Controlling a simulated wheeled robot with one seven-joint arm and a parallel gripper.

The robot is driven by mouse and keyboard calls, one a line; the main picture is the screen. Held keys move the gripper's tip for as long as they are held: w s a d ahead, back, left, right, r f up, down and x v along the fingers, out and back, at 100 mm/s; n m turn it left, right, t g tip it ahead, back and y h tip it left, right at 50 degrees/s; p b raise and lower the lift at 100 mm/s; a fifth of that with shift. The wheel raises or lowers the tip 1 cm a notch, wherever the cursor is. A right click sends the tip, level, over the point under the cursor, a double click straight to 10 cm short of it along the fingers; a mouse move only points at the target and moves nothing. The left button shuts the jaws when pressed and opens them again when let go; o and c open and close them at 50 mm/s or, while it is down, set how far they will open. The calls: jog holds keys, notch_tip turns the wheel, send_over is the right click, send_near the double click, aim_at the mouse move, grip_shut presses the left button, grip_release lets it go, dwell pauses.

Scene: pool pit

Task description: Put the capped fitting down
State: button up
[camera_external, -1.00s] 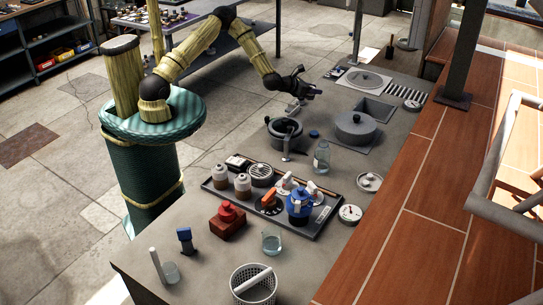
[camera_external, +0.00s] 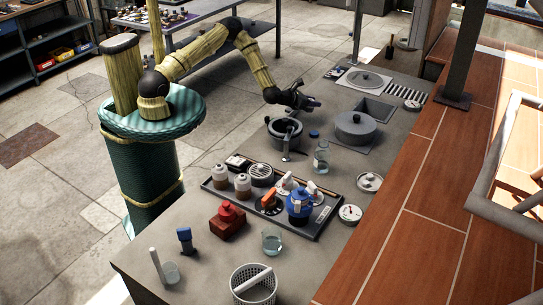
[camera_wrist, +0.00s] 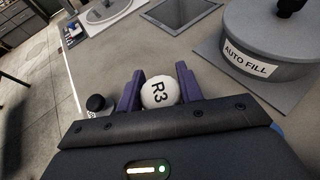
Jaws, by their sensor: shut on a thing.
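The capped fitting (camera_wrist: 158,92) shows in the wrist view as a round white cap marked R3, between the two purple fingers of my gripper (camera_wrist: 158,88). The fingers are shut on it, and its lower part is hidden. In the external view my gripper (camera_external: 313,104) is low over the grey deck, behind the dark round pot. The fitting cannot be made out clearly there, and I cannot tell whether it touches the deck.
The AUTO FILL lidded drum (camera_wrist: 265,45) stands to the right of my gripper. A square recess (camera_external: 373,108) and a round drain plate (camera_external: 365,79) lie beyond. The dark pot (camera_external: 285,132) is close in front. A small black-capped item (camera_wrist: 95,103) is left of the fingers.

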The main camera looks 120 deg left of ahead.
aim_at(312, 110)
jog(key=shift+f+p, duration=0.45)
jog(key=shift+f, duration=1.6)
jog(key=shift+f, duration=0.15)
jog(key=o, duration=1)
